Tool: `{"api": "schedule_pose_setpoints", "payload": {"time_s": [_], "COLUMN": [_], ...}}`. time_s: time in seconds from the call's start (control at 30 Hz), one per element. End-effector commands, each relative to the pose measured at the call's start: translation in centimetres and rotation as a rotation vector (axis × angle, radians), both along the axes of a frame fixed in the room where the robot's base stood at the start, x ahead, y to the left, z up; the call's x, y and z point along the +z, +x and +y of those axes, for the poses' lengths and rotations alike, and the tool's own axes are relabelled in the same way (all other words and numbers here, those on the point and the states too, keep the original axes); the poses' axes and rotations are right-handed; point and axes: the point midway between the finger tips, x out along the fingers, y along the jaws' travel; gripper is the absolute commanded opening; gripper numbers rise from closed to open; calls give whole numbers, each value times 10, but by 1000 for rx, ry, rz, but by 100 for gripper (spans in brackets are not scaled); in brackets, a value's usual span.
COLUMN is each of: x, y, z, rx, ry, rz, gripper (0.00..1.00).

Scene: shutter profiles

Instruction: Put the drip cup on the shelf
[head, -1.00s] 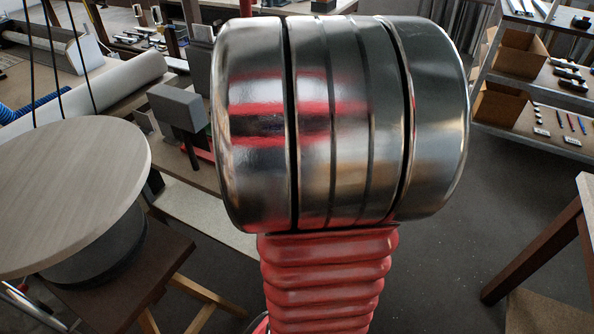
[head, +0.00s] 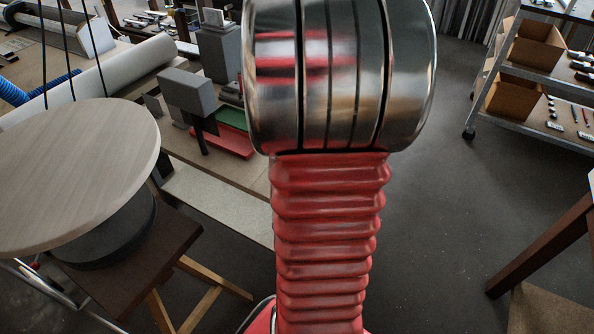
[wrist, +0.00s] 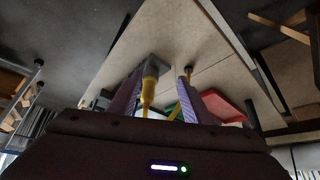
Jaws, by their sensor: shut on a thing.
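My gripper (wrist: 168,92) shows in the wrist view, its purplish fingers rising from the dark housing with yellow parts between them. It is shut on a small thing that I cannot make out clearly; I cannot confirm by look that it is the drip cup. In the head view my own arm hides the gripper and whatever it holds. The shelf (head: 510,112), a grey metal rack with cardboard boxes and small items on its boards, stands at the upper right, well apart from the visible part of my arm.
A round pale wooden disc (head: 75,170) on a dark drum stands on a brown stool at the left. Behind it a workbench (head: 215,200) carries a red tray (head: 222,140) and grey machine parts. A brown table leg (head: 545,240) is at the right. Grey floor between is clear.

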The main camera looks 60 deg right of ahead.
Motion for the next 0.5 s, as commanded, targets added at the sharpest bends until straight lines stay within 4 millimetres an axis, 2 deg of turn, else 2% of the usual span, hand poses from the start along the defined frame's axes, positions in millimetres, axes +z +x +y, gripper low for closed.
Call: {"api": "schedule_pose_setpoints", "payload": {"time_s": [0.3, 0.5], "x": [-31, -37], "y": [-1, -1], "z": [0, 0], "rx": [-2, -1], "ry": [3, 0], "rz": [1, 0], "gripper": [23, 23]}}
